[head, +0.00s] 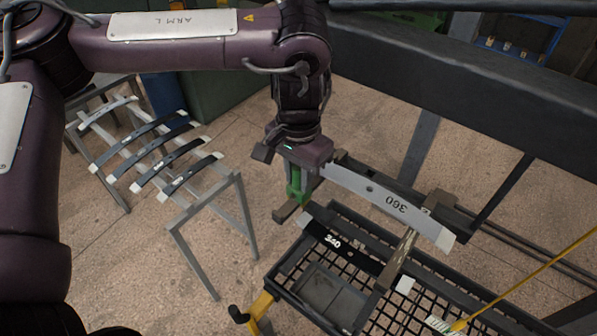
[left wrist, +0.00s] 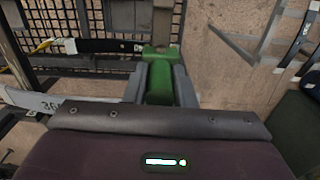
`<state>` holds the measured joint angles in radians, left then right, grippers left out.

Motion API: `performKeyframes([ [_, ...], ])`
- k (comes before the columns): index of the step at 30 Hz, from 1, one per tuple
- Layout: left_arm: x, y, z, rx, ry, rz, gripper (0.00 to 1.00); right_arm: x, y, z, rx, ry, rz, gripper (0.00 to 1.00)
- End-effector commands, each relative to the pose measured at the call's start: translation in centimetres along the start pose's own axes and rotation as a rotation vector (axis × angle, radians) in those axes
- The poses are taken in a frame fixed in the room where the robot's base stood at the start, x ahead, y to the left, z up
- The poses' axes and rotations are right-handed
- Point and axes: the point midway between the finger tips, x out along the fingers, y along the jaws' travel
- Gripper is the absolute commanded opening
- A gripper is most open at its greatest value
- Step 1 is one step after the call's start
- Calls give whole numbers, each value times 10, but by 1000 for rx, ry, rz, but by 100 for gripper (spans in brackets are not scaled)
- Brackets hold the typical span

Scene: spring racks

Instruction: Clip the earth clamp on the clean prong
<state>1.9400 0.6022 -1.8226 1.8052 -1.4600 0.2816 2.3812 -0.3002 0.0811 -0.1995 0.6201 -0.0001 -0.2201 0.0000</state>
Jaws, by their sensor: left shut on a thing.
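My left gripper (head: 294,186) is shut on the green earth clamp (head: 297,177), which hangs below the wrist above the left end of the mesh-floored rack. The clamp (left wrist: 160,82) also shows between the fingers in the left wrist view; its jaws are not clear. A bare metal upright (head: 403,258) rises from the rack, right of the clamp and apart from it. A browner upright (head: 437,203) stands behind it. I cannot tell for sure which one is the clean prong. My right gripper is not in view.
A pale bar marked 360 (head: 385,204) and a dark bar (head: 338,241) lie across the rack, close to the clamp. A grey stand (head: 205,205) with several curved dark strips is at left. A thick dark beam (head: 460,85) spans the upper right. Floor between stand and rack is clear.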

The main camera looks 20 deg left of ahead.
Motion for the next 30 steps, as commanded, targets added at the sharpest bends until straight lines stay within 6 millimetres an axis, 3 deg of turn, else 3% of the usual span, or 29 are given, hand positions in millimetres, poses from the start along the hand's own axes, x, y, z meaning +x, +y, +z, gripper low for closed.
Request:
performKeyframes([
  [3,-1,0,0,0,1,0,2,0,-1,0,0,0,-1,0],
  [4,-1,0,0,0,1,0,26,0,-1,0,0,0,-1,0],
  [9,0,0,0,0,1,0,48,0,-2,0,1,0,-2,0],
  [20,-4,0,0,0,1,-1,49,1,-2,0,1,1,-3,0],
  [30,-51,0,-1,-1,5,-3,49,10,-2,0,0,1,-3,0],
])
